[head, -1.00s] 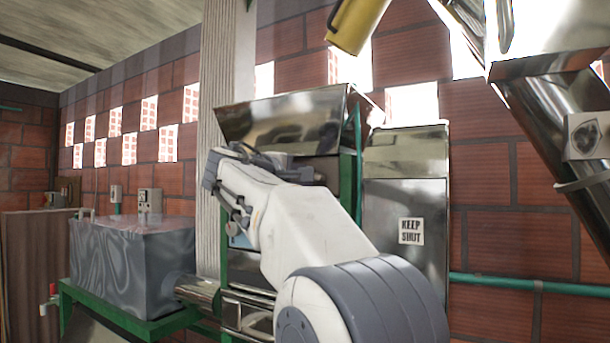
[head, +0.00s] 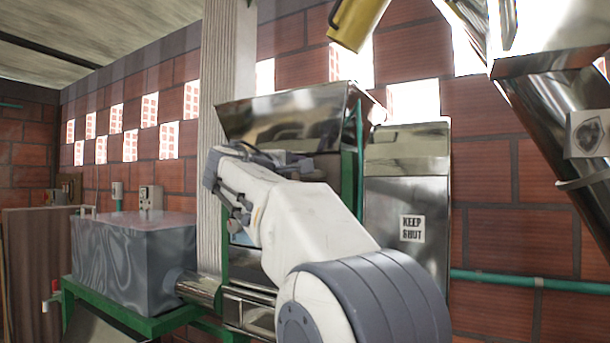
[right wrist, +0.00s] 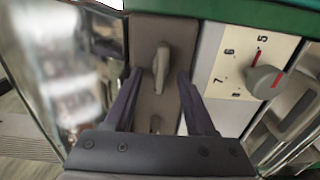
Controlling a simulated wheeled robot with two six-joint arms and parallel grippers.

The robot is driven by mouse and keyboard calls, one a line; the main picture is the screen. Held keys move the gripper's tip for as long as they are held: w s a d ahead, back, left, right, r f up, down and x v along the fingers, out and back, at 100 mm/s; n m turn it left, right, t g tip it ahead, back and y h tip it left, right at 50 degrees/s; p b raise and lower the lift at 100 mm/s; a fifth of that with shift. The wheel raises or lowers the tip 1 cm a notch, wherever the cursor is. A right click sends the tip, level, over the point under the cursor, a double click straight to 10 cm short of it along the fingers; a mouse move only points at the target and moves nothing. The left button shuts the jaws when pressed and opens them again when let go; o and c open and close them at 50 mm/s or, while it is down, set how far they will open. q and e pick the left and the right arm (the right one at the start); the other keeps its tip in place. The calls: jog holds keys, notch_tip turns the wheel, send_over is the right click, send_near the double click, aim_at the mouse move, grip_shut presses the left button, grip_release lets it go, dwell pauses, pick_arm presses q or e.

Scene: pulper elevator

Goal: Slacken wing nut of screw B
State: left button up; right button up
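In the right wrist view, a grey wing nut (right wrist: 161,66) stands upright on a dark grey-brown plate (right wrist: 181,36). My right gripper (right wrist: 159,79) is open, with one dark finger on each side below and beside this nut. Contact is not visible. A second small knob or nut (right wrist: 155,124) sits lower on the plate, between the fingers. No letter marks either one, so I cannot tell which is screw B. In the head view my right gripper (head: 222,188) is at the machine's front, and my arm hides the nuts. My left gripper is not in view.
Right of the plate is a white number scale (right wrist: 232,68) with a red-marked grey pointer knob (right wrist: 265,82). A green frame bar (right wrist: 225,9) runs above. In the head view, a steel hopper (head: 285,118) and a "KEEP SHUT" panel (head: 405,195) stand close by.

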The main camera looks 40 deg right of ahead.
jog(key=b+v, duration=0.3)
jog(key=v, duration=0.7)
jog(key=shift+a, duration=0.2)
